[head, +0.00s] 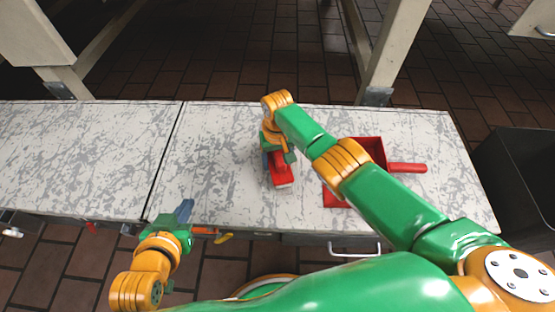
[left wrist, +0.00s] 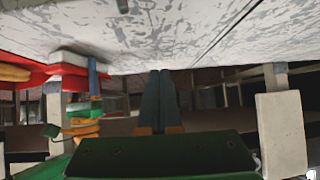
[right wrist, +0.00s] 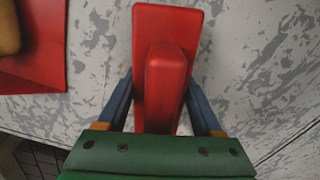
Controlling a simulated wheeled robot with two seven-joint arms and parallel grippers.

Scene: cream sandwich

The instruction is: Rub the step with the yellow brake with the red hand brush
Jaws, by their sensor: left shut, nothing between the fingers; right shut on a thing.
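The red hand brush (head: 281,174) has pale bristles and is above the right-hand grey-white step (head: 230,190). My right gripper (head: 276,153) is shut on it; the right wrist view shows the red brush (right wrist: 165,75) between the blue fingers. The bristles (left wrist: 80,61) show in the left wrist view at or close to the step surface; contact is hard to tell. The yellow brake (head: 223,238) sticks out under this step's front edge. My left gripper (head: 184,211) is shut and empty near that front edge, left of the yellow brake.
A red dustpan (head: 370,150) with a red handle lies right of the brush, partly behind my right arm. A second step (head: 80,160) adjoins on the left past a dark seam, with a red brake (head: 90,228) below. A dark bin (head: 520,170) stands at the right.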

